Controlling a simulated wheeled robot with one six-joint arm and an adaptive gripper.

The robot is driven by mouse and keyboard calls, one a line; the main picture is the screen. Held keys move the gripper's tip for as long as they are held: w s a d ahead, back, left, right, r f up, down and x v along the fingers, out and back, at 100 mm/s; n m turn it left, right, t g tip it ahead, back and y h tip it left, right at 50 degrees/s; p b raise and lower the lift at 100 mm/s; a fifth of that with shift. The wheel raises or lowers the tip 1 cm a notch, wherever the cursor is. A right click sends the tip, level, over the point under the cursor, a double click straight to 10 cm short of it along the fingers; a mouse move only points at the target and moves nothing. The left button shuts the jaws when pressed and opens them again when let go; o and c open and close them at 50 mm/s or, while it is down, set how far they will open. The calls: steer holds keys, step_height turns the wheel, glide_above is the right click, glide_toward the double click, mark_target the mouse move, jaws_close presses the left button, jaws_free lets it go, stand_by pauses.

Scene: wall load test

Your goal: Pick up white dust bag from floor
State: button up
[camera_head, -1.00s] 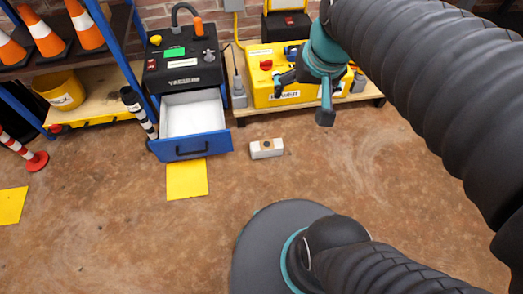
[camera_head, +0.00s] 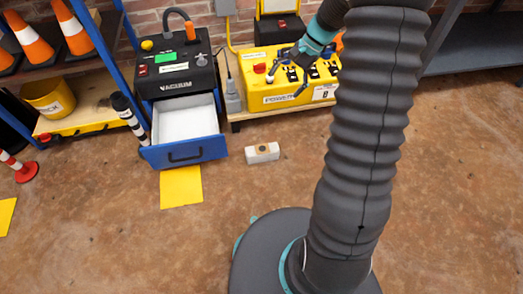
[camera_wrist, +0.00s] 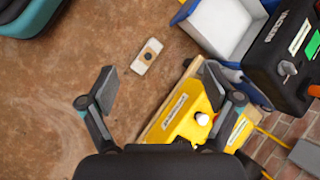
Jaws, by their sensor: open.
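The white dust bag (camera_head: 262,153) is a small white block with a tan patch and dark round hole on top. It lies on the brown floor, just right of the open blue drawer's front. It also shows in the wrist view (camera_wrist: 147,56), beyond my fingertips and between their lines. My gripper (camera_head: 289,80) is open and empty, in front of the yellow power unit in the head view. In the wrist view my gripper's two fingers (camera_wrist: 161,88) are spread wide, well above the floor and apart from the bag.
The vacuum unit (camera_head: 178,70) has its blue drawer (camera_head: 187,150) pulled out, beside the bag. A yellow power unit (camera_head: 285,97) sits on a low wooden pallet behind. A yellow floor square (camera_head: 181,187) lies before the drawer.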

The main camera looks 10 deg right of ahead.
steer(key=w+d+f+m+y+b, duration=0.1)
steer(key=w+d+f+m+y, duration=0.1)
steer(key=f, duration=0.6)
steer(key=w+d+f+m+y, duration=0.1)
steer(key=w+d+f+m, duration=0.15)
steer(key=f, duration=0.55)
steer(key=m+t+y+b, duration=0.1)
steer(key=m+y+b, duration=0.1)
steer(key=m+y, duration=0.2)
glide_toward(263, 149)
steer(key=x, duration=1)
steer(key=shift+a+f+p, duration=0.1)
steer(key=shift+a+p, duration=0.1)
steer(key=shift+p, duration=0.1)
steer(key=shift+c, duration=0.2)
steer(key=c, duration=1.2)
